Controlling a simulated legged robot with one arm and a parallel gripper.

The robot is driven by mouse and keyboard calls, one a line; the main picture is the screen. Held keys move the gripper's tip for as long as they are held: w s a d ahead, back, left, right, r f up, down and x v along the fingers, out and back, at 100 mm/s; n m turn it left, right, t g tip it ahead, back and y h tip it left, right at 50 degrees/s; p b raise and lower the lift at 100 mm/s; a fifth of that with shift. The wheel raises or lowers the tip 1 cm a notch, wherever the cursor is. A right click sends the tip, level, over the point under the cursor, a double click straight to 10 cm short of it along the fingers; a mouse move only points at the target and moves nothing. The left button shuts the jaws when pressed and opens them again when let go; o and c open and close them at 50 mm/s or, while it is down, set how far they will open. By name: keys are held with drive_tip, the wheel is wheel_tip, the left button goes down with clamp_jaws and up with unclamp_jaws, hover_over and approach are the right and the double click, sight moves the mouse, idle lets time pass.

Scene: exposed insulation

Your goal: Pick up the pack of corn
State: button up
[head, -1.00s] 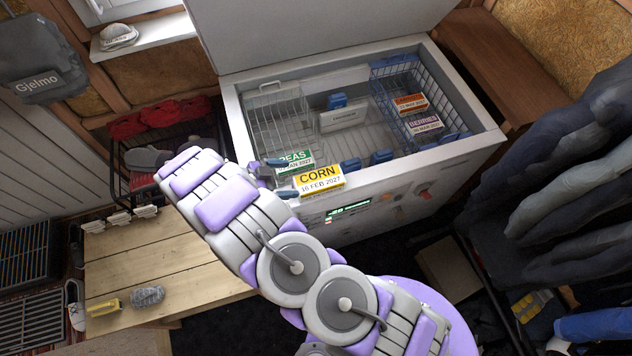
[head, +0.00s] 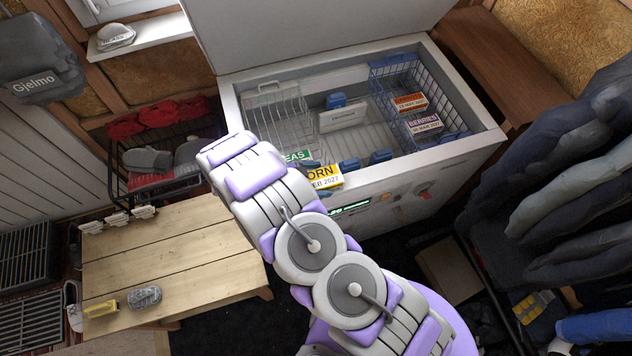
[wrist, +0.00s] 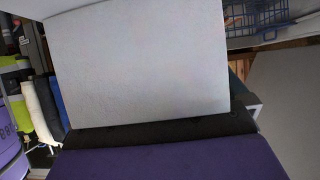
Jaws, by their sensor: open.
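The pack of corn (head: 325,178), with a yellow band and a white date strip, shows at the front edge of the open chest freezer (head: 400,172) in the head view. My forearm covers its left part. My gripper (head: 307,164) is mostly hidden behind my arm; only a small bluish-dark tip shows between the corn and the green-labelled peas pack (head: 296,156). The jaws are open. In the wrist view a large blank pale surface (wrist: 140,65) fills the middle; I cannot tell what it is.
Inside the freezer are a wire basket on the left (head: 280,115) and a blue basket (head: 400,85) with carrots (head: 410,102) and berries (head: 424,123) packs on the right. A wooden bench (head: 170,250) stands at the left.

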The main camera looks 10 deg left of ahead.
drive_tip(key=shift+d, duration=0.1)
drive_tip(key=shift+c, duration=0.3)
drive_tip(key=shift+a, duration=0.35)
drive_tip(key=c, duration=0.6)
drive_tip(key=shift+d, duration=0.2)
drive_tip(key=c, duration=0.7)
drive_tip(key=shift+o, duration=0.2)
